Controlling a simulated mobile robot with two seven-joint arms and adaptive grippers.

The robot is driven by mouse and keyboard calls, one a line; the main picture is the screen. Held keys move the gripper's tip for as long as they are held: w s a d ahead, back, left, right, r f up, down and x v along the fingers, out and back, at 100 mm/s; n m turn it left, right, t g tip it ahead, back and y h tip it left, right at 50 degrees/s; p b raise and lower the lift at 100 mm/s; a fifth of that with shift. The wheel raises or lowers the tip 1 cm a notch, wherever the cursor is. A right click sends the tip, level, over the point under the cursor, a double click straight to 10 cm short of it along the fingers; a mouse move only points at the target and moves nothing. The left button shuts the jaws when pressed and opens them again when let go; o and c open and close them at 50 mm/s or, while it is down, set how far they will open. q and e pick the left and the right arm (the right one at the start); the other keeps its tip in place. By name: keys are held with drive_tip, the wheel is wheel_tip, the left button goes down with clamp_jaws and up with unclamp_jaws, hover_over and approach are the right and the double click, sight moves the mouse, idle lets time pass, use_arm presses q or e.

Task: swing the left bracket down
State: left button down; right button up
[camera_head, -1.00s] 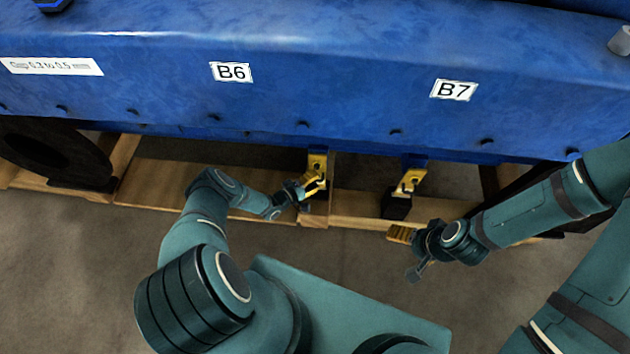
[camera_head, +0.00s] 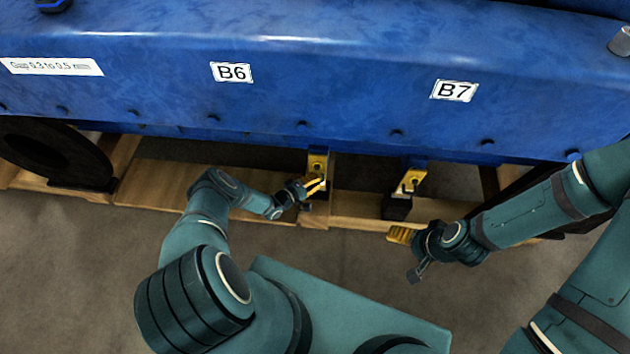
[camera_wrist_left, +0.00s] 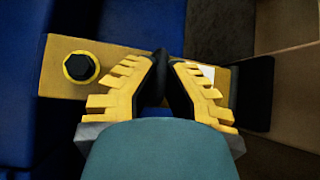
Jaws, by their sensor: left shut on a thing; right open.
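The left bracket (camera_head: 318,161) is a yellow plate hanging under the blue engine block's lower edge, below the label B6. In the left wrist view its yellow plate (camera_wrist_left: 115,62) runs across the picture, with a dark bolt (camera_wrist_left: 80,67) near its left end. My left gripper (camera_head: 316,187) is at the bracket's lower part. In the left wrist view its toothed yellow fingers (camera_wrist_left: 160,85) are closed together on the plate; the fingers hide the exact grip. My right gripper (camera_head: 403,235) is open and empty, below and right, apart from both brackets.
A second yellow bracket (camera_head: 412,178) hangs under label B7, with a dark block (camera_head: 397,206) below it. The blue engine block (camera_head: 340,90) spans the back above a wooden pallet frame (camera_head: 360,212). Bare floor (camera_head: 75,260) is free in front.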

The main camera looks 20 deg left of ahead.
use_arm(q)
drive_tip(key=shift+s+d+f, duration=0.1)
drive_tip(key=shift+s+d, duration=0.1)
drive_tip(key=shift+s, duration=0.05)
drive_tip(key=s+d+f, duration=0.1)
drive_tip(key=s+f, duration=0.3)
drive_tip(key=s, duration=0.1)
drive_tip(key=shift+s+d+f, duration=0.15)
drive_tip(key=shift+s+d, duration=0.05)
drive_tip(key=shift+d, duration=0.05)
idle(0.4)
drive_tip(key=shift+a, duration=0.1)
use_arm(e)
drive_tip(key=shift+c, duration=0.3)
